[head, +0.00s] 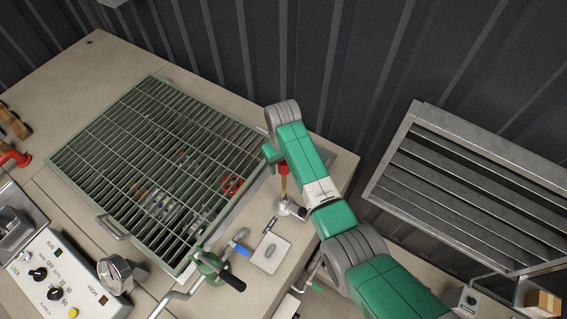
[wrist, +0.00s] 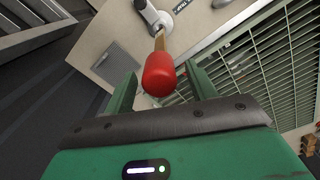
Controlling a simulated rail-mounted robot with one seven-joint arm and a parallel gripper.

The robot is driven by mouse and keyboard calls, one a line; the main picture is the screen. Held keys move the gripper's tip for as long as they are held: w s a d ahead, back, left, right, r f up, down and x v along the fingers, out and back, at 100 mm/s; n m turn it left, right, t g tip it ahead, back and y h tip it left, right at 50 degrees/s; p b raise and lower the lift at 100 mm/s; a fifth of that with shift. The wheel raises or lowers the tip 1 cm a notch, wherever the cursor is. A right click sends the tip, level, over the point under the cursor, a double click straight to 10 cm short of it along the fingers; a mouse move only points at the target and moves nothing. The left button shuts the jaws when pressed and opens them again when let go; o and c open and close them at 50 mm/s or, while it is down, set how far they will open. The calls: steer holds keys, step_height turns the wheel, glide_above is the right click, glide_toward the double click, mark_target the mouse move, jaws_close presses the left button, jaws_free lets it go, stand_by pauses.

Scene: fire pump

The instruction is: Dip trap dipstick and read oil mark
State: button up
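The dipstick has a red knob (head: 283,168) on a brass-coloured rod (head: 283,186). It stands in a metal fitting (head: 288,207) on the bench; the rod's lower part is hidden inside. In the wrist view the red knob (wrist: 160,75) shows between my two fingers, with a gap on each side. My gripper (wrist: 162,84) is open and not closed on the knob. In the head view my arm partly hides the gripper around the knob. No oil mark can be made out.
A pale plate with a grey oval (head: 269,253) lies in front of the fitting. A green grating (head: 150,170) covers the pit to the left. A valve with a black-tipped handle (head: 232,281) and a blue-handled one (head: 242,250) stand close by.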

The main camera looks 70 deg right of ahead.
steer(key=shift+f, duration=0.1)
step_height(320, 180, up, 8)
steer(key=shift+f+b, duration=0.1)
steer(key=shift+b, duration=0.2)
stand_by(0.6)
